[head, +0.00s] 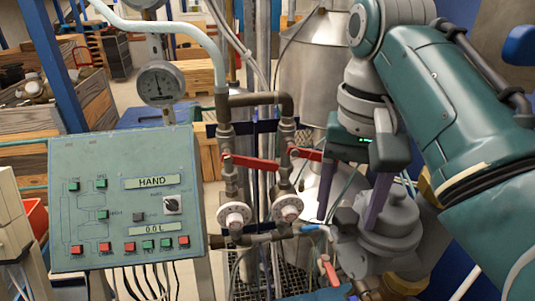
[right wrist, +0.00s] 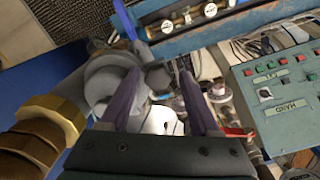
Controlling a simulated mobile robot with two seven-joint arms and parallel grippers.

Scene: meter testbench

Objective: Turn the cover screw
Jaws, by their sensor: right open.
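A grey rounded meter housing (head: 392,222) stands at the right in the head view. A dark knob-like part (head: 346,219), which may be the cover screw, sits at its left side. My right gripper (head: 347,222) is open, with its two purple fingers pointing down, one on each side of this part. In the right wrist view the housing (right wrist: 103,80) lies at the left, partly behind a finger, and a small grey part (right wrist: 158,78) shows between the fingertips of the gripper (right wrist: 157,72). I cannot tell whether the fingers touch it. My left gripper is not in view.
A green control panel (head: 125,200) with buttons stands at the left. Pipes with red valve levers (head: 250,162) and round white-faced fittings (head: 234,216) rise beside the gripper. A pressure gauge (head: 160,84) is above the panel. Brass fittings (right wrist: 48,120) lie close in the right wrist view.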

